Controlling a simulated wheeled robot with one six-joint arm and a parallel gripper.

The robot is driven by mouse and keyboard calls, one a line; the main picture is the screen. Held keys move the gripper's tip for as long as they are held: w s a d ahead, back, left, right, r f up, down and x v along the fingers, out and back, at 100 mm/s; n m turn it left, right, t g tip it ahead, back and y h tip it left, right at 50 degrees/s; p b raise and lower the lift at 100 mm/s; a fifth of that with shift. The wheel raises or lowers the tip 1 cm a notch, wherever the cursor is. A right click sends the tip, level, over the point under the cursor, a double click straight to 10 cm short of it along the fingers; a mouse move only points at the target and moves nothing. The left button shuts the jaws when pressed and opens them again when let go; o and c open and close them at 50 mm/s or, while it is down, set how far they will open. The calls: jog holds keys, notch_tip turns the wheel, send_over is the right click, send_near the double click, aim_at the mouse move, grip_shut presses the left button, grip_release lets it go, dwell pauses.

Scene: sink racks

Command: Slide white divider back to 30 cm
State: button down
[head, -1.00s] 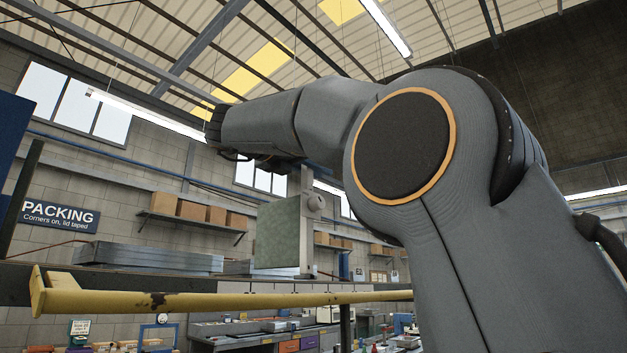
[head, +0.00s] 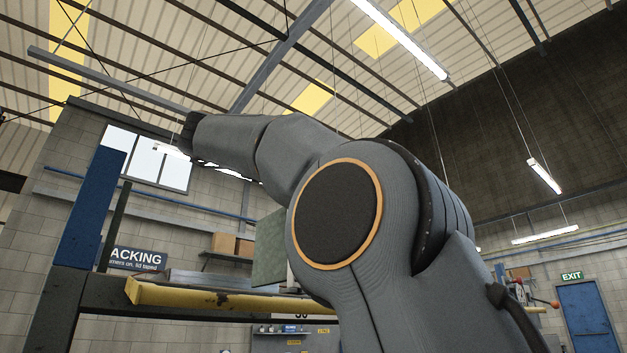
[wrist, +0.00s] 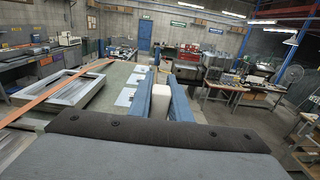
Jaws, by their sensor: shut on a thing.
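In the wrist view my gripper (wrist: 162,84) has two blue fingers, shut on a white block-like piece that looks like the white divider (wrist: 160,103). Only its near end shows between the fingers, and the rest is hidden. In the head view my arm covers the gripper. A greenish panel (head: 268,250) shows partly below my arm, left of its large round joint. I cannot tell whether it belongs to the divider. No 30 cm mark is readable.
A yellow beam (head: 200,299) runs along the shelf front; it looks orange in the wrist view (wrist: 50,97). Grey metal frames (wrist: 75,98) lie beside it. A blue post (head: 90,210) stands at the left. Benches (wrist: 235,85) stand beyond, with floor between.

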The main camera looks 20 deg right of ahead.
jog(key=shift+w+a+r, duration=0.1)
jog(key=shift+r, duration=0.05)
jog(key=c, duration=1.7)
grip_release()
jog(key=shift+a, duration=0.15)
jog(key=shift+o, duration=0.3)
jog(key=v, duration=0.7)
jog(key=shift+a+b, duration=0.3)
jog(key=shift+b, duration=0.1)
